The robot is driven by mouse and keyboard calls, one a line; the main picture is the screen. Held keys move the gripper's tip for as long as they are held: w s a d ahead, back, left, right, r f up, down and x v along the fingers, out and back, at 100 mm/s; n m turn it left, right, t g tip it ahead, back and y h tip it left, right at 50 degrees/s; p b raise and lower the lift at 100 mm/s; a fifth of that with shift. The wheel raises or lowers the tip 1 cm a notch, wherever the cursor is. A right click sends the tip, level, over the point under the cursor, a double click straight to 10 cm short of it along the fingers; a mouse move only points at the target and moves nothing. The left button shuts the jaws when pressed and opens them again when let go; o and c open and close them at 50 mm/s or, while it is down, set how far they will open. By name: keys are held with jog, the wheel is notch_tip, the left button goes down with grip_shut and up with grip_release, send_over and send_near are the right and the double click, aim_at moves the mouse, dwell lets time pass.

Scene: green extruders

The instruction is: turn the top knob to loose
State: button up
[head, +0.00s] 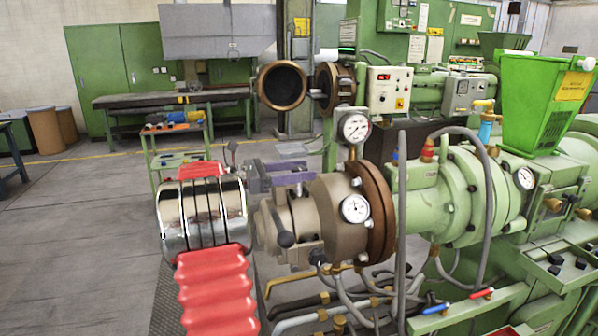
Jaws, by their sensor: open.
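My gripper (316,172), with purple jaws, is open and points right just above the brown die head (333,205) of the near green extruder. No object shows between its jaws. I cannot tell for certain which part is the top knob. A lever with a dark round end (285,240) sits on the left front of the die head, below the jaws. Two round gauges stand on the extruder, one upper (354,127) and one lower (355,208). My chrome and red arm hides part of the area left of the die head.
A control box (389,90) with a red display stands behind the extruder. A grey hose (488,190) loops over the barrel, and a green hopper (535,105) rises at right. Pipes run below. The floor at left is open, with a tool trolley (178,135) behind.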

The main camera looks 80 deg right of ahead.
jog(key=shift+c, duration=0.2)
jog(key=c, duration=1)
jog(key=shift+n+t+h, duration=0.3)
jog(key=shift+n+h, duration=0.1)
jog(key=shift+h, duration=0.2)
jog(key=n+t+h, duration=0.5)
jog(key=t, duration=0.1)
jog(key=shift+s+a, duration=0.1)
jog(key=shift+n+t+h, duration=0.65)
jog(key=shift+n+t, duration=0.6)
jog(key=shift+t, duration=0.55)
jog(key=shift+n+t+h, duration=0.65)
jog(key=shift+n+t, duration=0.6)
jog(key=shift+t, duration=0.55)
jog(key=shift+r+n+t, duration=0.1)
jog(key=shift+n+t, duration=0.5)
jog(key=shift+t, duration=0.4)
jog(key=o, duration=1)
